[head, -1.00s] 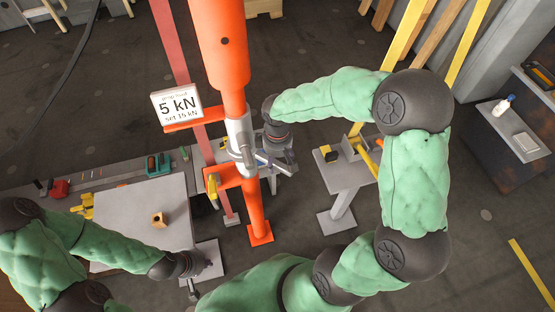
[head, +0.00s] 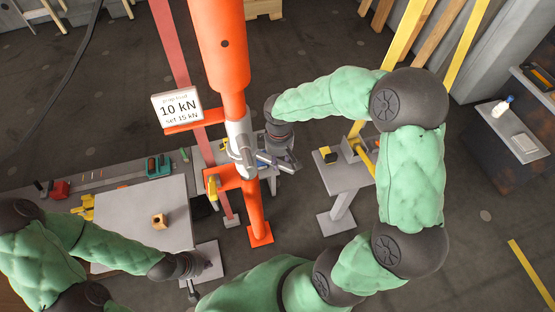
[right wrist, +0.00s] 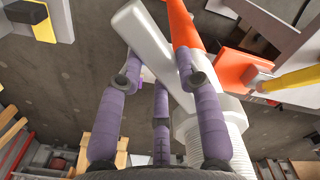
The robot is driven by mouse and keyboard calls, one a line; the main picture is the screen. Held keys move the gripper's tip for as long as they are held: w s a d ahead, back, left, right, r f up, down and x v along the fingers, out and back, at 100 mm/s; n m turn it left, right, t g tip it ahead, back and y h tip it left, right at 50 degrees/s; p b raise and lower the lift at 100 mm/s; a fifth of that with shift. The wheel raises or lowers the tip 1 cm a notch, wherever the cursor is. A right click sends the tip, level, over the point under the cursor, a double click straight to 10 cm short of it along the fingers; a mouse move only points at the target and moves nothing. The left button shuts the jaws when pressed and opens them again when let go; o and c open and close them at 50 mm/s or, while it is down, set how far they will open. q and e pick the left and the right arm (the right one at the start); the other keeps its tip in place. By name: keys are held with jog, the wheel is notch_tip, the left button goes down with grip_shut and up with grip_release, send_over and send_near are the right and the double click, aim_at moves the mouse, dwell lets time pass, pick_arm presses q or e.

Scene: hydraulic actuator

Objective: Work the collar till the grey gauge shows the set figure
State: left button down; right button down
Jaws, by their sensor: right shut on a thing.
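The grey gauge (head: 178,106) on the orange post (head: 222,45) reads 10 kN, with "set 15 kN" below. The grey collar (head: 241,150) sits around the post below the gauge. In the right wrist view the threaded collar (right wrist: 212,130) is close at the right, and its pale grey bar handle (right wrist: 148,45) slants up between my fingers. My right gripper (head: 275,160) is beside the collar, shut on the handle; its purple fingers (right wrist: 155,80) show in the wrist view. My left gripper (head: 192,285) is low at the left, away from the post; its fingers are too small to judge.
A grey table (head: 140,215) with a small wooden block (head: 159,220) stands at the left. A grey stand (head: 342,175) with yellow parts is right of the post. A yellow-handled part (head: 212,186) is on the post's lower orange bracket.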

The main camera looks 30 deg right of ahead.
jog(key=w+d+n+p, duration=0.4)
jog(key=w+n, duration=0.2)
jog(key=n, duration=0.1)
jog(key=shift+w+d, duration=0.15)
jog(key=shift+d, duration=0.2)
dwell(0.4)
jog(key=c, duration=0.8)
grip_release()
jog(key=shift+c, duration=0.2)
notch_tip(320, 180, up, 12)
